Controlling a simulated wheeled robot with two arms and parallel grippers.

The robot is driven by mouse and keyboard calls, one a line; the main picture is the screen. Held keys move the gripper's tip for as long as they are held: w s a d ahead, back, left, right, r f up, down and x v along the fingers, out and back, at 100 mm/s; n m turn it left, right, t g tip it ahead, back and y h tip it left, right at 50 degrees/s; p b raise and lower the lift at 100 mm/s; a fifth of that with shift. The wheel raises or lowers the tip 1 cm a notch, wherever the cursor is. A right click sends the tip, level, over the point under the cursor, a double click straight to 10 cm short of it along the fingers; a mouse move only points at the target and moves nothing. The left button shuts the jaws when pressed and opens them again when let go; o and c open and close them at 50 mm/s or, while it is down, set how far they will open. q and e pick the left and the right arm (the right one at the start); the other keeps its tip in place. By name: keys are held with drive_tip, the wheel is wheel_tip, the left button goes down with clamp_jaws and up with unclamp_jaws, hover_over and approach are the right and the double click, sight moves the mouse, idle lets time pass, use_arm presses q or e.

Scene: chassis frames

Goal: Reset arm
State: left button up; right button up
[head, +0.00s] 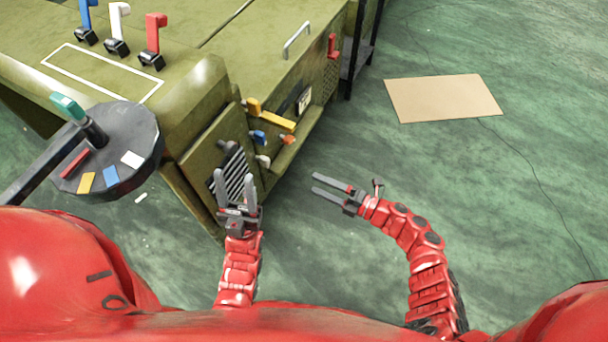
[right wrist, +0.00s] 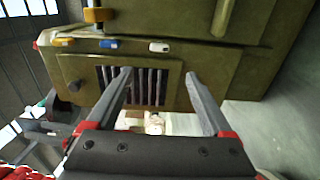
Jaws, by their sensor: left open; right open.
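My left gripper (head: 236,190) is open and empty, in front of the striped grille on the side of the olive-green machine. In the head view I cannot tell how far its fingertips are from the grille. My right gripper (head: 333,186) is open and empty over the green floor, to the right of the machine, with its fingers pointing left. In the right wrist view its two fingers (right wrist: 165,82) are spread apart, with the machine's grille panel (right wrist: 150,84) behind them. Both red arms come up from the bottom of the head view.
The olive machine (head: 190,110) carries blue, white and red levers on top and several small coloured handles at its front end. A dark round dial (head: 130,140) with a teal-topped lever stands at left. A cardboard sheet (head: 443,98) lies on the floor. Floor at right is mostly clear.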

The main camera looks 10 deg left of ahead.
drive_tip(key=shift+s+d, duration=0.2)
drive_tip(key=shift+d, duration=0.35)
